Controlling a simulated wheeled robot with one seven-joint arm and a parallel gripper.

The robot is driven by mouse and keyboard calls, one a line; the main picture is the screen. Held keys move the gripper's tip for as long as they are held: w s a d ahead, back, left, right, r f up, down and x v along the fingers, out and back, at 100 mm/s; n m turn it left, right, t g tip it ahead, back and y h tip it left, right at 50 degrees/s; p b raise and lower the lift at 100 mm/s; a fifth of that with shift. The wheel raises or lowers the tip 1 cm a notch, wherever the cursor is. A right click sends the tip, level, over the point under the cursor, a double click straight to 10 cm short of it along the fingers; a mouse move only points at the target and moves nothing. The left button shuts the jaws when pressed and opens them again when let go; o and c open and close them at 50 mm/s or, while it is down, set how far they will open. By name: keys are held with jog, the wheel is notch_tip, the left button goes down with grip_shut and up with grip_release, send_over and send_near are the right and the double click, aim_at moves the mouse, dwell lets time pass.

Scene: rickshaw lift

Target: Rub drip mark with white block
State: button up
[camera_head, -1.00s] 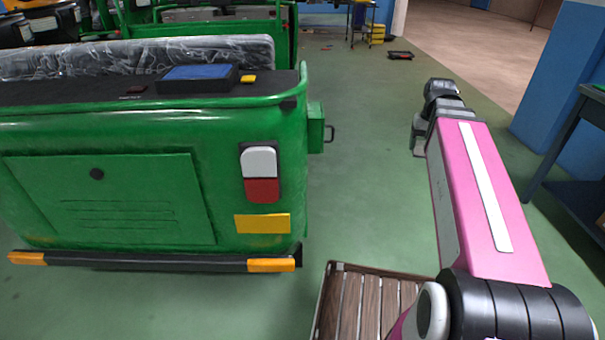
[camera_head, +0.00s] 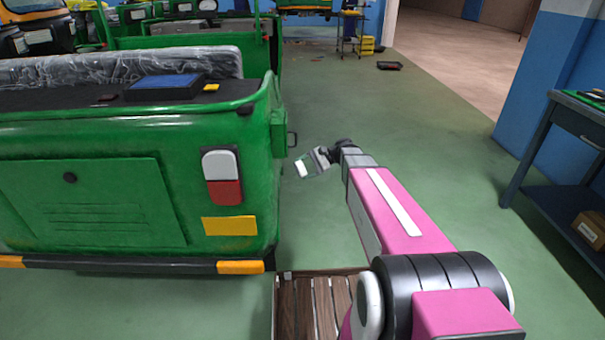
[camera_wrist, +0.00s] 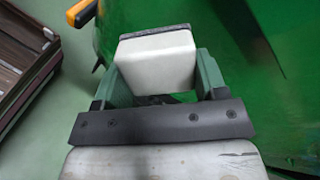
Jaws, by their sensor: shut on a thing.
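My gripper (camera_head: 307,165) is at the end of my extended arm, to the right of the green rickshaw (camera_head: 110,150) and apart from it in the head view. In the wrist view, my gripper (camera_wrist: 155,85) is shut on the white block (camera_wrist: 156,58), which sits between its two green-grey fingers and has a dark far edge. The white block also shows small in the head view (camera_head: 301,169). The rickshaw's green body (camera_wrist: 240,50) fills the right of the wrist view.
A slatted wooden crate (camera_head: 310,305) stands on the floor below my arm. A blue case (camera_head: 165,86) lies on the rickshaw's rear deck. A dark workbench (camera_head: 575,130) with a box on its shelf is at the right. The green floor between rickshaw and bench is open.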

aim_at(303, 171)
jog(key=w+f+m+t+y, duration=0.3)
jog(key=w+f+y, duration=0.1)
jog(key=f, duration=0.1)
jog(key=a, duration=0.6)
jog(key=shift+r, duration=0.15)
jog(key=shift+a, duration=1.1)
dwell(0.9)
jog(key=w+r, duration=0.1)
jog(key=w, duration=0.1)
jog(key=w+r, duration=0.2)
dwell(2.5)
